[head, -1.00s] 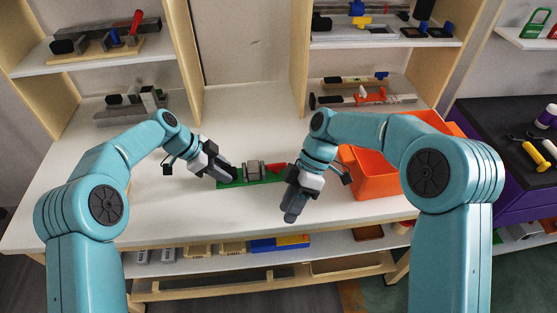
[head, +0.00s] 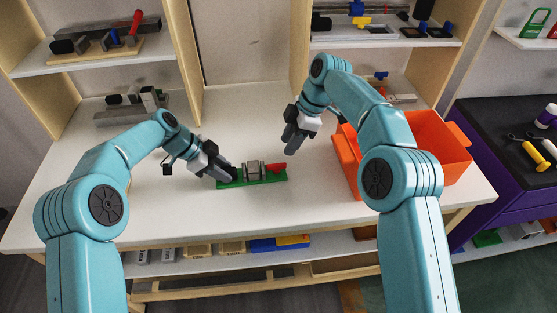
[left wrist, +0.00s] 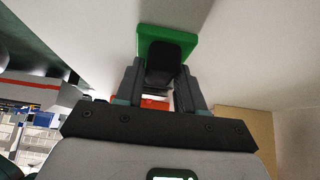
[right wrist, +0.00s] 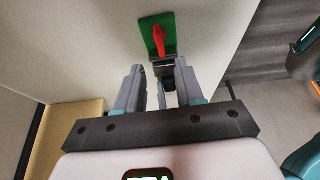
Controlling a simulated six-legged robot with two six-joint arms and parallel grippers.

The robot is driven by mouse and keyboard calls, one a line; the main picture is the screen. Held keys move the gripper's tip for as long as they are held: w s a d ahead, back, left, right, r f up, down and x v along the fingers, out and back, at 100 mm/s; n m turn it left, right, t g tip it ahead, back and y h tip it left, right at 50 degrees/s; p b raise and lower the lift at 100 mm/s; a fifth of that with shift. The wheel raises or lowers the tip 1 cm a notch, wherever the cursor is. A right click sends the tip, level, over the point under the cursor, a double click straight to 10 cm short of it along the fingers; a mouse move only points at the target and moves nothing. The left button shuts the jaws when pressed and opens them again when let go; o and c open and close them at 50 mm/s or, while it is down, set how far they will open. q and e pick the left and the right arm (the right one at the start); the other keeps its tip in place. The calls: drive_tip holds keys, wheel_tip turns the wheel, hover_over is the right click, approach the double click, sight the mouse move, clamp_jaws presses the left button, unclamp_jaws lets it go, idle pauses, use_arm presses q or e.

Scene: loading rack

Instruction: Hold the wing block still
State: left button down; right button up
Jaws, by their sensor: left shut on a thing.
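The wing block, which I take to be the long green-based piece (head: 258,181), lies flat on the white tabletop. It carries a grey block (head: 254,170) in its middle, a red part (head: 276,168) at its right end and a black part at its left end. My left gripper (head: 226,174) is shut on the black part, which shows between the fingers in the left wrist view (left wrist: 163,62). My right gripper (head: 291,141) is open and empty, above the table behind and right of the wing block. The right wrist view shows the red part (right wrist: 159,40) beyond its parted fingers.
An orange bin (head: 436,143) stands on the right of the table, close to my right arm. Shelves with tools and fixtures rise at the back left and back right. The tabletop (head: 160,215) in front of the wing block is clear.

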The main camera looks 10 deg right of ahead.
sight(277, 164)
drive_tip(key=x, duration=0.8)
drive_tip(key=shift+a+f, duration=0.1)
drive_tip(key=shift+f, duration=0.05)
clamp_jaws()
